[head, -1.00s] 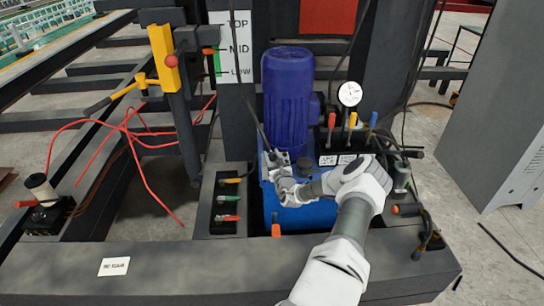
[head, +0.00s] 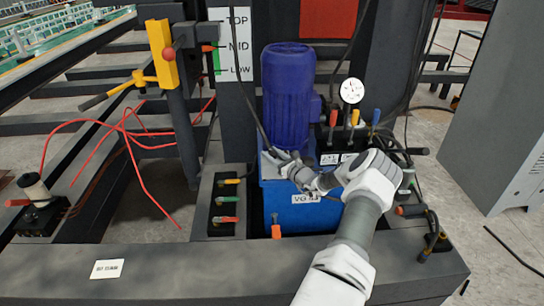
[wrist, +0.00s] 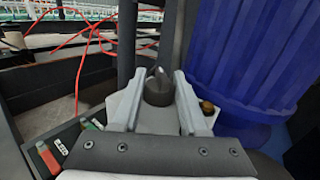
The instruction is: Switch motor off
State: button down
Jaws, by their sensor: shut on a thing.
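The blue motor (head: 288,100) stands upright on the blue tank (head: 290,208). In the wrist view its ribbed side (wrist: 262,55) fills the right. A dark rotary knob (wrist: 158,84) with a pale mark on top sits on a light grey box between my two fingers. My gripper (wrist: 157,95) is shut on this knob, one finger on each side. In the head view my gripper (head: 282,163) is at the front left foot of the motor, and it hides the knob there. A small amber button (wrist: 208,107) sits just right of the right finger.
Levers with red, yellow and blue handles (head: 354,117) and a pressure gauge (head: 352,91) stand right of the motor. A panel with coloured levers (head: 226,202) is to the left. A yellow post (head: 162,55) and loose red cables (head: 135,150) lie farther left.

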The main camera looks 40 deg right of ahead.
jog(key=shift+c, duration=2.2)
grip_release()
jog(key=s+a+p, duration=0.1)
jog(key=s+p, duration=0.4)
jog(key=s, duration=1.2)
jog(key=shift+s+a, duration=0.2)
jog(key=shift+a, duration=0.15)
